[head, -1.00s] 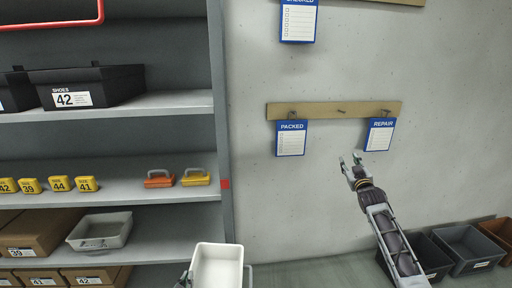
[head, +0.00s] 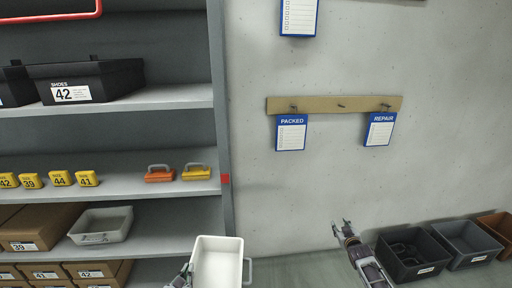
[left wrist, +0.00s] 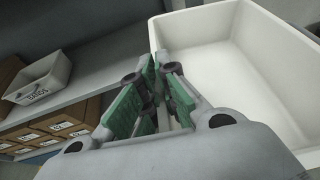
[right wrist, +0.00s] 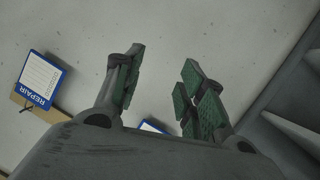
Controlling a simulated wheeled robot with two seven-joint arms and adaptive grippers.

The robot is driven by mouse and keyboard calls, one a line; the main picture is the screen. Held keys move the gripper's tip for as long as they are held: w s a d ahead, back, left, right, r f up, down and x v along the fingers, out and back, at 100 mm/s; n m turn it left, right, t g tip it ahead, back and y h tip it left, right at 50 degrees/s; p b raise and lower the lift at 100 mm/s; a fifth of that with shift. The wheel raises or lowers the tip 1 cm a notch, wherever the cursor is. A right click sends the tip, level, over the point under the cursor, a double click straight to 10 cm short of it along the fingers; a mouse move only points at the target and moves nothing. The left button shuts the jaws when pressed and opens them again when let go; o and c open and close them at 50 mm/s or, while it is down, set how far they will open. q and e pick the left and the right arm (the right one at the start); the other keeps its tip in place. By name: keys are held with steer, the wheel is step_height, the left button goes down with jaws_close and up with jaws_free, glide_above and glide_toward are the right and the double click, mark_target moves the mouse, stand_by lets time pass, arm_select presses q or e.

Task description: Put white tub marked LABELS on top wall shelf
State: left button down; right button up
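A white tub (head: 218,264) is at the bottom middle of the head view, in front of the shelving. Its open top shows an empty inside, and a handle sticks out on its right. No marking on it is visible. My left gripper (head: 184,274) is at the tub's left side. In the left wrist view the tub (left wrist: 235,75) fills the right side, and the green-padded fingers (left wrist: 150,100) are close together at its near end, shut on it. My right gripper (head: 342,228) is open and empty, low before the wall; its fingers (right wrist: 160,85) are apart.
Shelving (head: 180,98) on the left holds a black shoe box (head: 85,82), yellow size blocks, orange and yellow handled items, and another white tub (head: 100,225) beside cartons. A peg rail (head: 335,105) bears PACKED and REPAIR cards. Dark bins (head: 415,252) stand at lower right.

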steer(key=s+a+f+g, duration=0.1)
steer(key=s+f+g, duration=0.2)
steer(key=s+f, duration=1.25)
steer(key=s+a+f+g, duration=0.2)
steer(key=s+f+g, duration=0.2)
steer(key=s+f, duration=1.1)
steer(key=s+a+f+g, duration=0.1)
steer(key=s+f, duration=0.5)
steer(key=s, duration=0.6)
steer(key=s+a+f+g, duration=0.1)
steer(key=s+f+g, duration=0.2)
steer(key=s, duration=0.9)
steer(key=s+a+f+g, duration=0.1)
steer(key=s+f, duration=0.7)
steer(key=s, duration=0.4)
steer(key=shift+s+f+g, duration=0.3)
steer(key=shift+f+g, duration=0.05)
steer(key=shift+g, duration=0.05)
